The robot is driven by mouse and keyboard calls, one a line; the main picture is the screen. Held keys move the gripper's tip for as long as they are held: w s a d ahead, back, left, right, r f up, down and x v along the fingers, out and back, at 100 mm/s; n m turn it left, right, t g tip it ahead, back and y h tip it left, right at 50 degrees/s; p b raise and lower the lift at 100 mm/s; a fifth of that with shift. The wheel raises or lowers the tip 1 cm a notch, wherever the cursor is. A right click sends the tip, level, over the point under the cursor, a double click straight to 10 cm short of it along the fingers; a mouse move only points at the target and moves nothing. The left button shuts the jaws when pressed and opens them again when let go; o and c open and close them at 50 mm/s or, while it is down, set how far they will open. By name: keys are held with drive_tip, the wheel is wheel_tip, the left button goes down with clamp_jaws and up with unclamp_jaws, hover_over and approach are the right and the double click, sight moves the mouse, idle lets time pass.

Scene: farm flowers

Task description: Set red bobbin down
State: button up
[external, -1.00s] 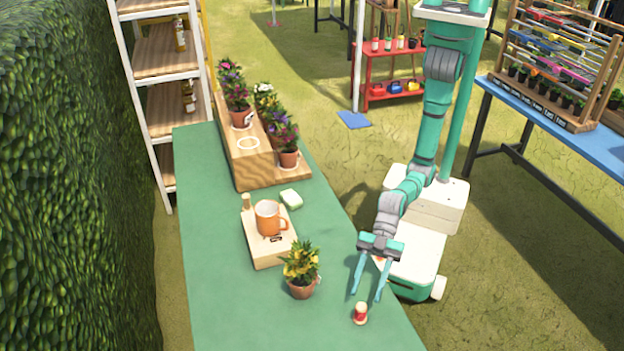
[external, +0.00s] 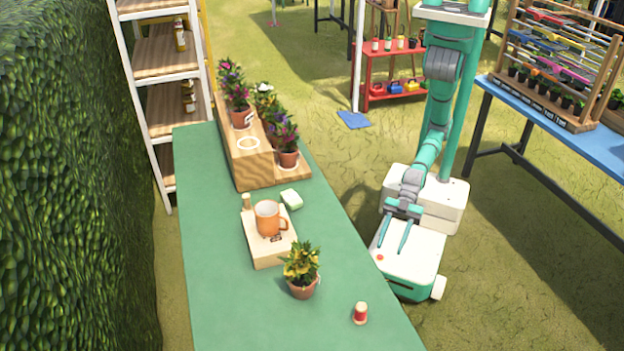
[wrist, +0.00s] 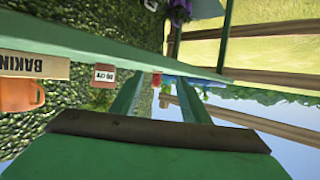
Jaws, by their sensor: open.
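The red bobbin (external: 360,313) stands upright on the green table (external: 225,290) near its front right edge. It has a red body and a pale top. My gripper (external: 393,252) is open and empty, over my white base and off the table's right side, well apart from the bobbin. In the wrist view my gripper's two fingers (wrist: 160,98) are spread. A small red patch between the fingertips there may be the bobbin, but it is too small to tell.
A potted yellow flower (external: 301,270) stands left of the bobbin. An orange mug (external: 267,216) sits on a wooden block (external: 268,252), with a pale green block (external: 291,199) behind it. Potted flowers line a wooden step (external: 258,168) farther back. The table's front left is clear.

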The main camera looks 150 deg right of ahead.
drive_tip(key=s+r, duration=0.5)
drive_tip(key=s, duration=0.6)
drive_tip(key=s+r+t, duration=0.1)
drive_tip(key=s+r, duration=0.3)
drive_tip(key=s, duration=0.6)
drive_tip(key=shift+s+a+r, duration=0.25)
drive_tip(key=shift+s+r, duration=0.1)
drive_tip(key=shift+r, duration=0.05)
